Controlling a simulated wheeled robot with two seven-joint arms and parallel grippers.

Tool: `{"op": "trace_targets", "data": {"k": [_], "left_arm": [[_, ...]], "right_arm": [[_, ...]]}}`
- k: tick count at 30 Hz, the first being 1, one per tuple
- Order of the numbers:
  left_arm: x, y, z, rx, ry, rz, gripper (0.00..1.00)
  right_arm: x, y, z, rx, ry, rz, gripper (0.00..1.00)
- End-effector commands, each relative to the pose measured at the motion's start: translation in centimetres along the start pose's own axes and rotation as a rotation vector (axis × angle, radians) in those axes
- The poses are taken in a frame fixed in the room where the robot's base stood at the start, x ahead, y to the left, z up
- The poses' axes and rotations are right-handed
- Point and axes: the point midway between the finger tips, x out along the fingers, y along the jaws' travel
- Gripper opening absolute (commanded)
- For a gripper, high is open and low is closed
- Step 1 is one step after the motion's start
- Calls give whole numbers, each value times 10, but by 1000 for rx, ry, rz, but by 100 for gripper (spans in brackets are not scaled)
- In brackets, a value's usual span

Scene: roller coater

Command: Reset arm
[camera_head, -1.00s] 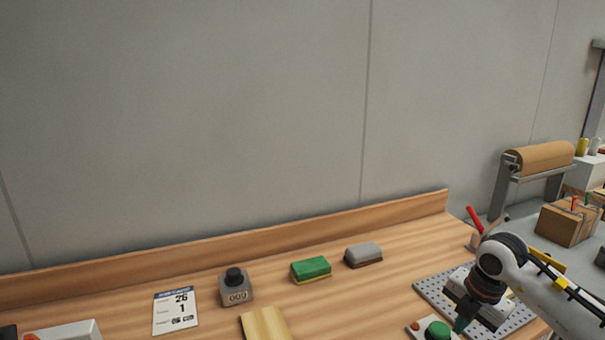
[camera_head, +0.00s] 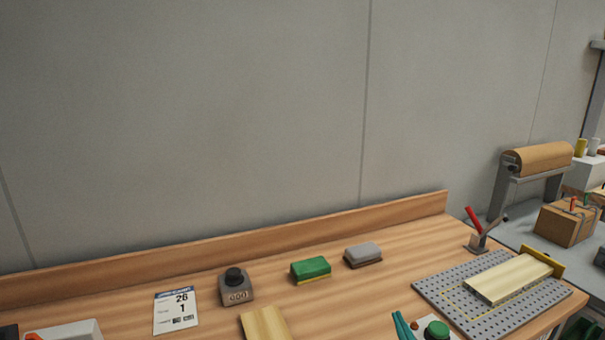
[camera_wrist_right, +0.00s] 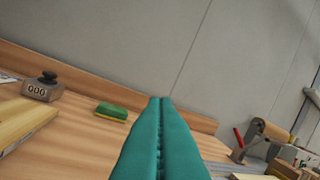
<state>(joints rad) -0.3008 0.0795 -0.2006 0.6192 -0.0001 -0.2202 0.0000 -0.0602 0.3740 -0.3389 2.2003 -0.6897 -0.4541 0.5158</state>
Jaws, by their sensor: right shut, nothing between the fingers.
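My right gripper (camera_head: 403,326) shows only as teal fingertips at the bottom edge of the head view, left of a green round button (camera_head: 437,329). In the right wrist view its teal fingers (camera_wrist_right: 160,110) are together with nothing between them, pointing out over the table toward the wall. My left gripper is in neither view.
A pale board (camera_head: 507,278) lies on a grey perforated plate (camera_head: 440,293) at right, beside a red-handled clamp (camera_head: 478,240). A grey counter (camera_head: 236,289), a green sponge (camera_head: 311,269) and a grey eraser-like block (camera_head: 363,255) stand along the wooden table (camera_head: 340,305).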

Motion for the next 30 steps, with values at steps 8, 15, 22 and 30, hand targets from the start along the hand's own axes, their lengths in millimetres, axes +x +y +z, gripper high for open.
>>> {"op": "trace_targets", "data": {"k": [8,15,22,30], "left_arm": [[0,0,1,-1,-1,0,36],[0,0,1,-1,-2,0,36],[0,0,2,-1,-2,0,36],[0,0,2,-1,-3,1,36]], "right_arm": [[-129,18,-131,197,807,-4,0],[-218,48,-158,260,1169,145,0],[-287,71,-157,303,1405,310,0],[-282,102,-225,296,1433,321,0]]}}
